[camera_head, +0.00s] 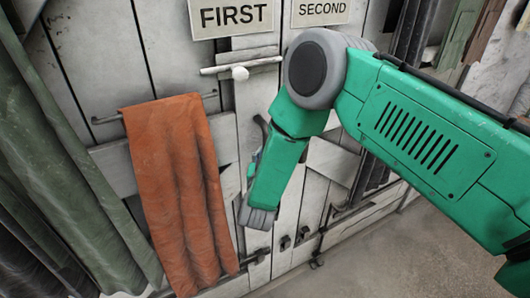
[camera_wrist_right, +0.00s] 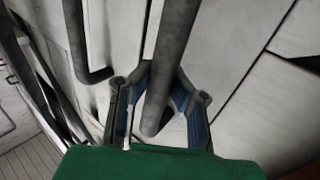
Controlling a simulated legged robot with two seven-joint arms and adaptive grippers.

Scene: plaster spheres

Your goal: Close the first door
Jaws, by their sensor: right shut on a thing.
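The first door (camera_head: 160,50) is made of pale, worn planks and carries a sign reading FIRST (camera_head: 233,15). My right arm comes in from the right and bends down in front of the doors, hiding part of their surface. In the right wrist view my right gripper (camera_wrist_right: 162,82) has its blue-padded fingers on both sides of a dark grey bar handle (camera_wrist_right: 175,45) and is shut on it. In the head view the forearm mostly hides the gripper. I cannot tell whether the first door stands slightly open. My left gripper is not in view.
An orange cloth (camera_head: 180,190) hangs from a thin rail at left. A SECOND sign (camera_head: 321,10) is to the right. A pale bar with a round knob (camera_head: 240,73) is below the FIRST sign. Green drapes (camera_head: 75,170) stand at far left. Bare floor (camera_head: 370,260) is at lower right.

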